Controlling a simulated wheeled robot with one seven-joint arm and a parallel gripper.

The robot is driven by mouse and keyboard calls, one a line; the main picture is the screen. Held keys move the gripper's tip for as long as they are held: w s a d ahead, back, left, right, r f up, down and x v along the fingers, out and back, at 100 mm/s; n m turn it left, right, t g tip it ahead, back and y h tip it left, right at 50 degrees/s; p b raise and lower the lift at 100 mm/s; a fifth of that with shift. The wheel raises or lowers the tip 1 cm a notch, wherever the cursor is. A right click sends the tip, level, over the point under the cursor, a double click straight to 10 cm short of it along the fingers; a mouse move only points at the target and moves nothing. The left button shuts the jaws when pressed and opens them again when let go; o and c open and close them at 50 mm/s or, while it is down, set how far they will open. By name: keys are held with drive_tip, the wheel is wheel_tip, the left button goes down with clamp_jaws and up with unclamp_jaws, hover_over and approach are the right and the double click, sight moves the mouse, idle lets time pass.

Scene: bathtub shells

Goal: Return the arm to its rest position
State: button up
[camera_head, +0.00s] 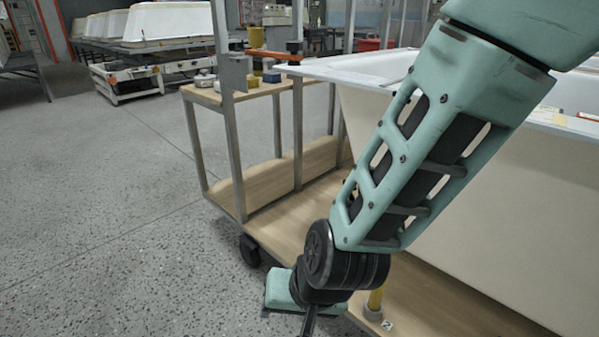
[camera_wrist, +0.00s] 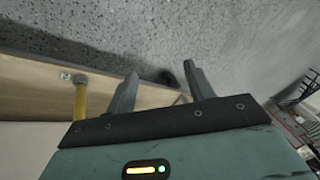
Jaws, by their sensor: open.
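My arm (camera_head: 420,150) comes down from the upper right in the head view and bends at a dark joint (camera_head: 345,255) in front of the cart. The gripper's fingertips are not clear in the head view. In the wrist view my gripper (camera_wrist: 157,85) shows two grey fingers set wide apart, with nothing between them. Below it lie the cart's wooden deck edge and the speckled floor.
A wooden-decked cart (camera_head: 400,295) with metal posts carries a large white bathtub shell (camera_head: 480,190) close behind my arm. More white shells (camera_head: 168,20) rest on racks at the back left. The floor (camera_head: 110,200) at left is clear.

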drive_tip(key=s+d+r+n+g+h+p, duration=0.1)
drive_tip(key=s+d+r+n+g+h, duration=0.1)
drive_tip(key=s+d+r+n, duration=0.45)
drive_tip(key=s+d+r+n+g+h+p, duration=0.1)
drive_tip(key=s+d+r, duration=0.4)
drive_tip(key=d, duration=0.4)
wheel_tip(320, 180, up, 39)
drive_tip(key=w+p, duration=0.1)
drive_tip(key=p, duration=3.6)
drive_tip(key=shift+d, duration=0.3)
drive_tip(key=shift+w+f+m, duration=0.1)
drive_tip(key=shift+m, duration=0.15)
